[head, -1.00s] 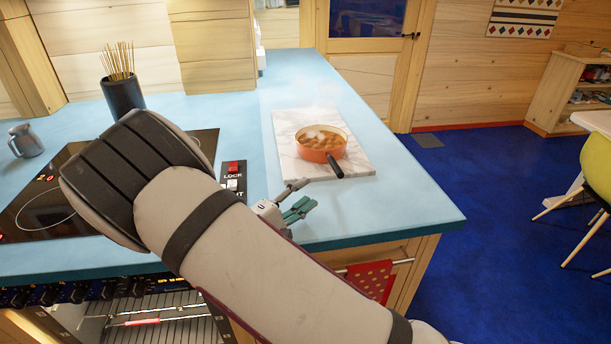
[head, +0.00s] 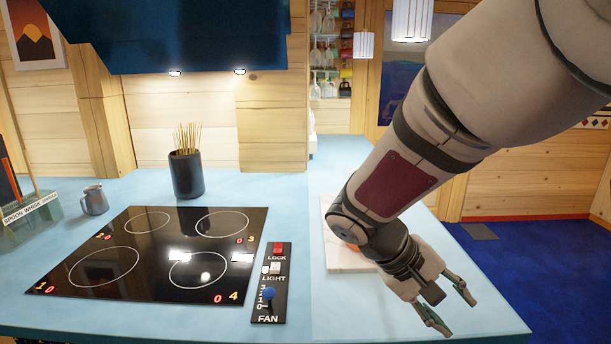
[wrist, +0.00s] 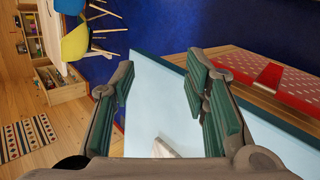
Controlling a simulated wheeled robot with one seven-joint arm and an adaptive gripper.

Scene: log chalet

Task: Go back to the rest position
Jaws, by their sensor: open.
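My gripper (head: 448,312) is open and empty above the front right part of the blue counter (head: 130,190). In the wrist view my gripper (wrist: 165,92) shows its green-padded fingers spread wide, with nothing between them. My arm crosses the right half of the head view. It hides most of the white marble board (head: 344,252). Only a small orange patch of the pan (head: 350,246) shows beside my arm; the rest of the pan is hidden.
A black cooktop (head: 150,255) lies left of a switch panel (head: 270,285). A dark cup of sticks (head: 186,174) and a metal jug (head: 94,200) stand behind it. A dark hood (head: 190,35) hangs above.

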